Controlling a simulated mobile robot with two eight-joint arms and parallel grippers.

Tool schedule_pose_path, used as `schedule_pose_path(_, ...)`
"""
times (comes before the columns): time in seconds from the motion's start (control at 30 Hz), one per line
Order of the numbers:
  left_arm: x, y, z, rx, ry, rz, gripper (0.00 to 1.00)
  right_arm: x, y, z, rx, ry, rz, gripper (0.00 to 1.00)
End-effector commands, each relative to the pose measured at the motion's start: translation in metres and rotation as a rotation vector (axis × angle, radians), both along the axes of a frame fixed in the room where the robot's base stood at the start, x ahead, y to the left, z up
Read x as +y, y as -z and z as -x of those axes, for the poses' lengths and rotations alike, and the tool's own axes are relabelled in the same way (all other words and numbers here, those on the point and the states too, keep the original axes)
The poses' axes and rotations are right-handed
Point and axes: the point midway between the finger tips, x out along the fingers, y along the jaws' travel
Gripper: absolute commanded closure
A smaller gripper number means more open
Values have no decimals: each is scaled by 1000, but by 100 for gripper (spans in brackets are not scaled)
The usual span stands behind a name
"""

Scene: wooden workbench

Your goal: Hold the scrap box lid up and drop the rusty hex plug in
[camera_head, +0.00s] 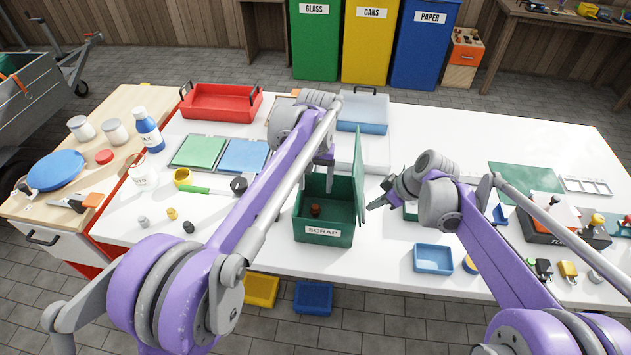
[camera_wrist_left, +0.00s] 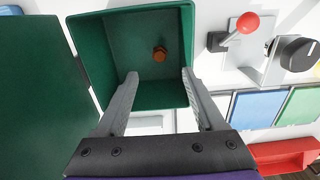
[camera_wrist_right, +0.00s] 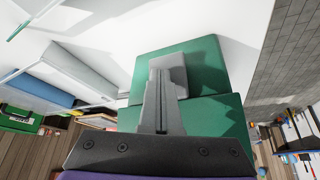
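The green scrap box (camera_head: 323,236) stands on the white bench top with its lid (camera_head: 359,180) raised nearly upright on the right side. The rusty hex plug (camera_head: 315,209) is inside the box, below its rim; it also shows inside the box in the left wrist view (camera_wrist_left: 160,54). My left gripper (camera_head: 318,182) is over the box, its fingers apart and empty in the left wrist view (camera_wrist_left: 159,78). My right gripper (camera_head: 371,206) is to the right of the raised lid, close to its outer face. Its fingers are together in the right wrist view (camera_wrist_right: 167,75); contact with the lid is unclear.
A small blue tray (camera_head: 433,259) lies right of the box. Green and blue panels, a red-knobbed lever (camera_wrist_left: 247,23) and small parts lie to the left.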

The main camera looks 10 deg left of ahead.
Motion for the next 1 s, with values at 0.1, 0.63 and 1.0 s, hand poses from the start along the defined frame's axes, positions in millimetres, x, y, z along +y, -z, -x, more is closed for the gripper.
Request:
schedule_pose_path(0.1,0,0,0,0,0,0,30,1,0,0,0,0,-1,100)
schedule_pose_path(0.63,-1,-65,-1,0,0,0,30,0,0,0,0,0,-1,100)
schedule_pose_path(1.0,-1,-117,-1,0,0,0,30,1,0,0,0,0,-1,100)
